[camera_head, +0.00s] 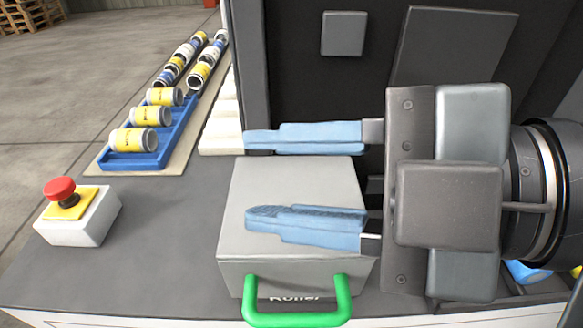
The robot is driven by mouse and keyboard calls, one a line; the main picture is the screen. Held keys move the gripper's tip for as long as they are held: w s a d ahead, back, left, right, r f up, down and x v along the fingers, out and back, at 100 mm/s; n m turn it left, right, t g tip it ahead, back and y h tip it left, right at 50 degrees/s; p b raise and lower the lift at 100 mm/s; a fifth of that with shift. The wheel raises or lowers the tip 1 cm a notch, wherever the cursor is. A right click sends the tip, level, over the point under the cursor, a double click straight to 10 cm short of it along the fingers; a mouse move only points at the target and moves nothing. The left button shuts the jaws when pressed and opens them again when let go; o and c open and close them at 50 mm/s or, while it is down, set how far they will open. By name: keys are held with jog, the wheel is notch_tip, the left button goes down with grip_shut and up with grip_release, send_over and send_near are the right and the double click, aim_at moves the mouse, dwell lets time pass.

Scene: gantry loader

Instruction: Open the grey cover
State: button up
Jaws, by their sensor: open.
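The grey cover (285,183) is a box-shaped lid on the dark worktop at the front middle. It looks closed. The fingertips point left, away from the handle.
A red emergency button on a white-grey box (82,222) stands at the left. Behind it a blue tray (176,150) holds yellow-labelled cans, with more cans farther back. A dark machine panel (300,85) rises behind the cover. The worktop between button and cover is clear.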

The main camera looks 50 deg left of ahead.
jog(key=shift+c, duration=0.4)
grip_shut()
dwell(0.9)
jog(key=shift+o, duration=0.4)
grip_release()
jog(key=v, duration=0.8)
